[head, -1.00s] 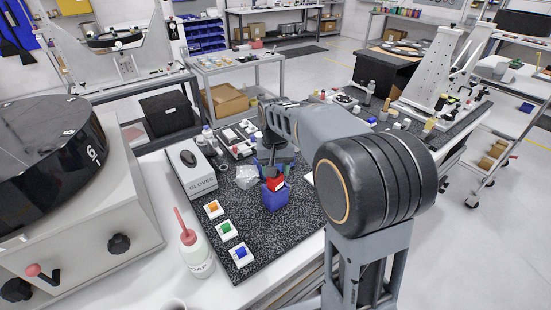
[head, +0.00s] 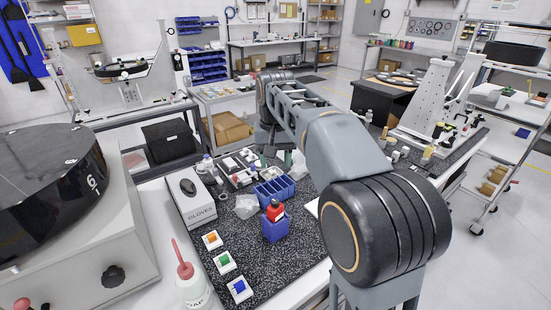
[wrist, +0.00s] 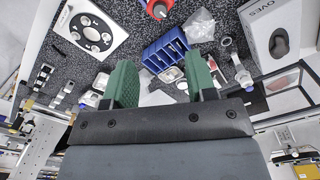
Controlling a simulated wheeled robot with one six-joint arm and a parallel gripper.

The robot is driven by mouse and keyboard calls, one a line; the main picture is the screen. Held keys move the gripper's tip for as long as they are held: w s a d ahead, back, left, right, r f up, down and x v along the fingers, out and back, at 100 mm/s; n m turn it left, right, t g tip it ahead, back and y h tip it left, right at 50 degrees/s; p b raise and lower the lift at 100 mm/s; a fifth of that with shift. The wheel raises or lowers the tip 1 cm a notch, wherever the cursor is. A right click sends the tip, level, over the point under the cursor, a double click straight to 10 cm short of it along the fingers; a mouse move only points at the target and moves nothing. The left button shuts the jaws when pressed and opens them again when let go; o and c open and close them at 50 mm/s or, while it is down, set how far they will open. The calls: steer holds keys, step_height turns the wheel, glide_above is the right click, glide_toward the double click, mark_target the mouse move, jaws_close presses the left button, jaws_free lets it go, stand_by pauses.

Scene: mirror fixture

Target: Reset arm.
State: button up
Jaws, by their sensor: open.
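My arm reaches over the dark speckled mat (head: 290,250). My gripper (wrist: 160,62) shows two green fingers in the wrist view, spread apart with nothing between them. In the head view the gripper is mostly hidden by the arm, with green finger parts showing above the blue divided bin (head: 272,190). That bin also appears beyond the fingers in the wrist view (wrist: 165,50). A red-topped item (head: 275,211) stands in a blue holder (head: 274,229), clear of my gripper.
A glove box (head: 192,205), a squeeze bottle (head: 192,288), and orange, green and blue switches (head: 225,262) stand at the left. A large black drum machine (head: 50,190) fills the left side. Small parts crowd the mat's back.

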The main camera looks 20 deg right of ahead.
steer(key=shift+w, duration=0.1)
steer(key=shift+n+t, duration=0.6)
steer(key=f, duration=0.3)
steer(key=s+f, duration=0.1)
steer(key=f, duration=0.1)
steer(key=shift+f, duration=0.3)
steer(key=s+f+n+t, duration=0.1)
steer(key=s+f+t, duration=0.2)
steer(key=s, duration=1.3)
steer(key=shift+d+f, duration=0.25)
steer(key=shift+f, duration=1.3)
